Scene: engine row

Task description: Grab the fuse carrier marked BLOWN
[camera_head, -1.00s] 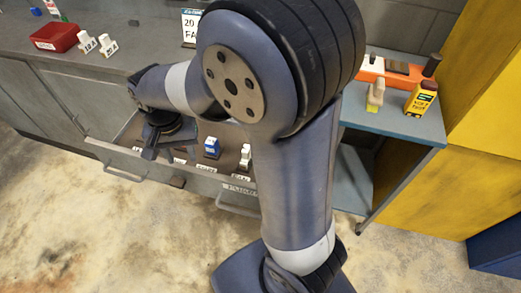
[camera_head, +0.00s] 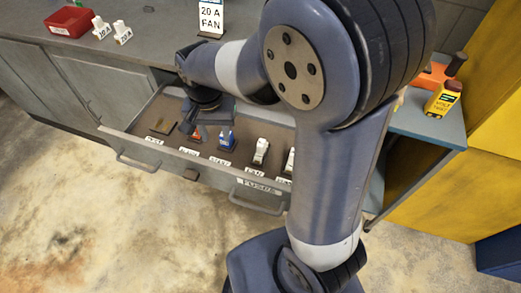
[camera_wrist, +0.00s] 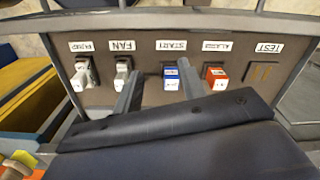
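The open drawer (camera_head: 215,160) holds a row of fuse carriers behind labels. The wrist view shows the labels upside down. White carriers stand at PUMP (camera_wrist: 82,78) and FAN (camera_wrist: 122,73), a blue-and-white one at START (camera_wrist: 171,80), and a red-and-white one at ALARM (camera_wrist: 215,77). TEST (camera_wrist: 263,73) shows only a brown slot. No BLOWN marking is legible on any carrier. My gripper (camera_wrist: 160,68) is open above the drawer. Its fingers appear either side of the START carrier in the wrist view; no contact is visible. My gripper also shows in the head view (camera_head: 207,126).
On the bench (camera_head: 150,45) are a red bin (camera_head: 70,21), two white carriers (camera_head: 101,27) (camera_head: 122,32) with tags, and a "20 A FAN" sign (camera_head: 211,17). A yellow tester (camera_head: 443,98) stands on the side shelf (camera_head: 428,128). My arm hides part of the drawer's right end.

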